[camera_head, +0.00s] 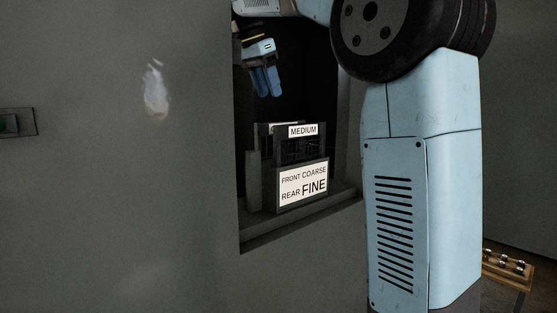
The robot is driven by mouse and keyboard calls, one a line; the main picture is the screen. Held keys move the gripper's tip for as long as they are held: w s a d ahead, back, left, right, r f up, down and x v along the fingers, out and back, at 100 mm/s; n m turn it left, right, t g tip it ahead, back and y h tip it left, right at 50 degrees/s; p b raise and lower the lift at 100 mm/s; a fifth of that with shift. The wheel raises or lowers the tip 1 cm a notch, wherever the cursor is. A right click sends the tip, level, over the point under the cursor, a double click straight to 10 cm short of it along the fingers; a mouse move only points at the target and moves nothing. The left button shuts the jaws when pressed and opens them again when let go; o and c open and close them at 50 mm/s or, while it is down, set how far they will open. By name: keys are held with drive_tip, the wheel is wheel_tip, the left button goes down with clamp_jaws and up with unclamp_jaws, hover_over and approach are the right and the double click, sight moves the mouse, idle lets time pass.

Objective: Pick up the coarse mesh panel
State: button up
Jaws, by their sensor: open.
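My gripper (267,91) hangs inside the dark wall opening, its blue fingers pointing down. It is open and nothing shows between the fingers. It is above a dark rack (253,178) and apart from it. A dark mesh panel labelled MEDIUM (303,131) stands upright in the rack. Behind it and to its left, part of another panel with a white label (268,127) shows; its text is not readable. No panel is readably labelled coarse.
A grey wall (120,220) surrounds the opening, with a ledge (310,222) below the rack. My pale blue arm covers much of the right side. A small wooden stand (508,272) with several small items is at lower right. A switch box (18,123) is at left.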

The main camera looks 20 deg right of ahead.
drive_tip(key=x, duration=1.3)
drive_tip(key=shift+d+f, duration=0.15)
drive_tip(key=shift+d, duration=0.1)
drive_tip(key=shift+s+f, duration=0.1)
drive_tip(key=shift+f, duration=0.15)
idle(0.4)
clamp_jaws()
idle(0.3)
idle(1.0)
